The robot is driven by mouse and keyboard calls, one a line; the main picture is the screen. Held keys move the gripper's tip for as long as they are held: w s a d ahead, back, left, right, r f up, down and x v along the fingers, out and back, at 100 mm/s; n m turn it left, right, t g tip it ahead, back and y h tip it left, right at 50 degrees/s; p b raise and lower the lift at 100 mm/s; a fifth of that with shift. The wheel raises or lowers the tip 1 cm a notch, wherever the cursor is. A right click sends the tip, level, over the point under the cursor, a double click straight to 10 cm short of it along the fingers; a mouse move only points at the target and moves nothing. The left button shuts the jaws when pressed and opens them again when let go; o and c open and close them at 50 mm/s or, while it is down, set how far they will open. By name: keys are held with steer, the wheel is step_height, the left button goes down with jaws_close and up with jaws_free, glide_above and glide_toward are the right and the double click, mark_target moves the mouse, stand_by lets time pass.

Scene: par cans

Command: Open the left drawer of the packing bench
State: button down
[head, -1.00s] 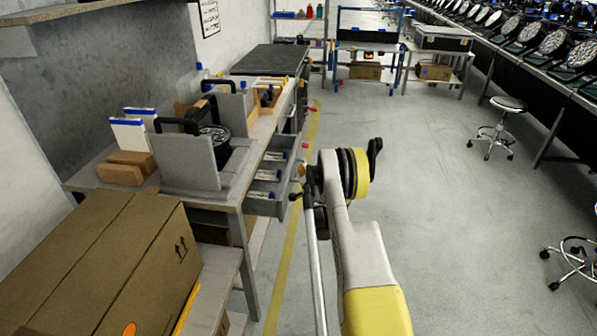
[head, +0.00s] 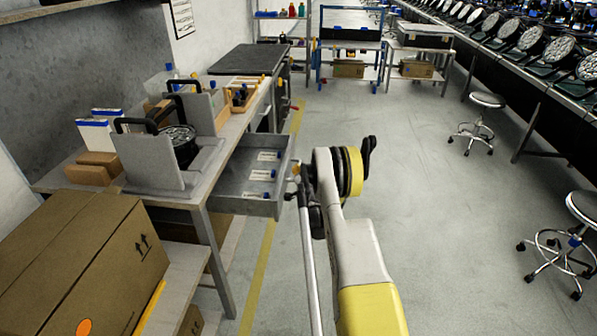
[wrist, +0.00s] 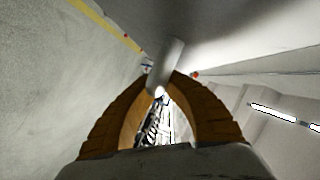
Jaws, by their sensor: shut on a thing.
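The packing bench (head: 219,190) stands at left in the head view. A grey drawer (head: 232,203) under its top is pulled out, and small white packets with blue parts lie inside. My gripper (head: 293,190) is at the drawer's front, partly hidden behind my arm. In the wrist view, the two orange-brown fingers of my gripper (wrist: 163,88) close around a grey bar-like handle (wrist: 168,62). The handle's far end and its join to the drawer are hard to make out.
On the bench stand a grey holder (head: 150,160) with a black lamp, and brown blocks (head: 90,172). A large carton (head: 75,255) is at front left. A stool (head: 487,100) and another stool (head: 583,208) stand at right. The floor (head: 410,190) between is clear.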

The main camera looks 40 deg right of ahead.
steer(key=c, duration=1.4)
jaws_free()
steer(key=shift+f, duration=0.1)
steer(key=v, duration=0.7)
steer(key=shift+s+a, duration=0.1)
steer(key=shift+s, duration=0.1)
